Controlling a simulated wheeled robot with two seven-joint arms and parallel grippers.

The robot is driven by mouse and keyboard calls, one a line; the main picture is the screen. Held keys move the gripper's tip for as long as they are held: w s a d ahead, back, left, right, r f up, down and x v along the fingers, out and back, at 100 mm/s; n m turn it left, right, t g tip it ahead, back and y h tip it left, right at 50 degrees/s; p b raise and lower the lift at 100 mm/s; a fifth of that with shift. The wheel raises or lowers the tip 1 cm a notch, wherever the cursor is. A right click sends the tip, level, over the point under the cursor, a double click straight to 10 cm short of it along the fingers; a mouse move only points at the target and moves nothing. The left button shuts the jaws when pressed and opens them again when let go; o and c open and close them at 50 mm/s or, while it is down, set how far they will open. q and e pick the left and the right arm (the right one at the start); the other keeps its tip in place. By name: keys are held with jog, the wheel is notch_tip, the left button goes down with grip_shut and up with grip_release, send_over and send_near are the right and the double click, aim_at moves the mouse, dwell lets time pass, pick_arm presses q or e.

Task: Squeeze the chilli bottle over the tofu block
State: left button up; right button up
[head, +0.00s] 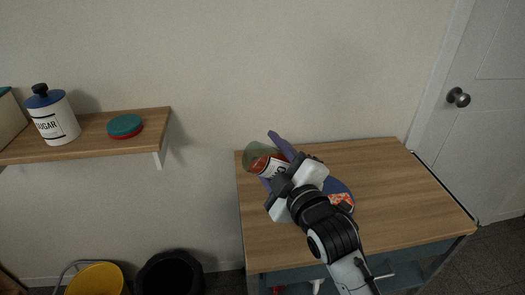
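A red bottle with a white label (274,168), which I take for the chilli bottle, lies tilted between the purple fingers of my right gripper (275,163) at the table's back left. The fingers sit on both sides of it and seem shut on it. The label shows only a "C"; the rest is covered. A blue plate (336,186) shows partly behind my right arm, with a small orange-and-white patterned thing (342,200) at its edge. I cannot make out the tofu block; my gripper and wrist cover much of that area. My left gripper is not in view.
A greenish clear vessel (255,152) is at the wooden table's (395,195) back left corner, close to the bottle. The table's right side is clear. Bins stand below.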

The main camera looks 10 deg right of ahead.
jog(key=shift+w+d+r+m, duration=0.1)
jog(key=shift+d+r+m, duration=0.4)
jog(key=shift+m, duration=0.4)
jog(key=shift+w+d+r+m, duration=0.1)
jog(key=shift+d+r+m, duration=0.3)
jog(key=shift+m, duration=0.5)
